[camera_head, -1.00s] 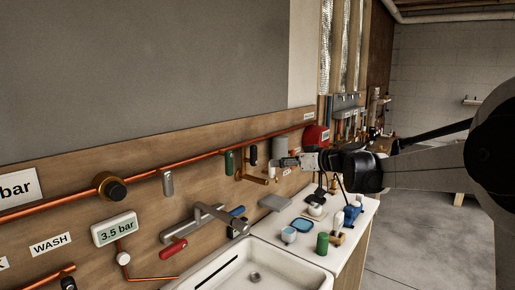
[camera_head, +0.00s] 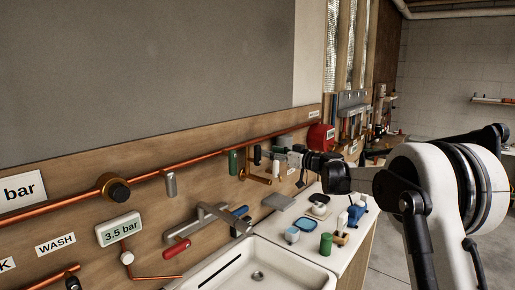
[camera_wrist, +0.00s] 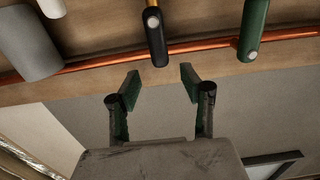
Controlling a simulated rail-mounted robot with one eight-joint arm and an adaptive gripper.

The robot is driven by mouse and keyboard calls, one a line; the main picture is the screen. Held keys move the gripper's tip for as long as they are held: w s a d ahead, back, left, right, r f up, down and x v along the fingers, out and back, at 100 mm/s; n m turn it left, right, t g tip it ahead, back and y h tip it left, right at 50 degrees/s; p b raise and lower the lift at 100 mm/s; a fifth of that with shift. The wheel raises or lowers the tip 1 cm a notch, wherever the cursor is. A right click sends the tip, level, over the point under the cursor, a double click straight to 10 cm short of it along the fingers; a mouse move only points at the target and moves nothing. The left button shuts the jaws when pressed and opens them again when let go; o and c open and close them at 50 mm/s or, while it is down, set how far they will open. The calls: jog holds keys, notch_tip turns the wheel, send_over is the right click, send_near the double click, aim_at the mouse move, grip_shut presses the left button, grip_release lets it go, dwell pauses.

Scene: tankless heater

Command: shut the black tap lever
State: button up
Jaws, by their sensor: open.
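The black tap lever (camera_head: 257,155) is on the pipework on the wooden wall board, between a green lever (camera_head: 233,162) and a white one (camera_head: 276,167). In the wrist view the black lever (camera_wrist: 154,38) runs down from the top edge and its tip lies just beyond the fingertips, in line with the gap between them. My gripper (camera_wrist: 160,82) is open and empty, with no visible contact on the lever. In the head view my gripper (camera_head: 283,153) is just right of the black lever.
The green lever (camera_wrist: 254,28) is right of the black one in the wrist view; the white lever (camera_wrist: 52,8) and a grey cylinder (camera_wrist: 28,45) are left. A copper pipe (camera_wrist: 205,46) crosses behind. Below are the sink (camera_head: 215,276) and a counter with small objects.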

aim_at(260, 149)
jog(key=p+x, duration=0.1)
jog(key=x, duration=0.6)
jog(key=shift+w+a, duration=0.1)
jog(key=shift+a, duration=0.1)
grip_shut()
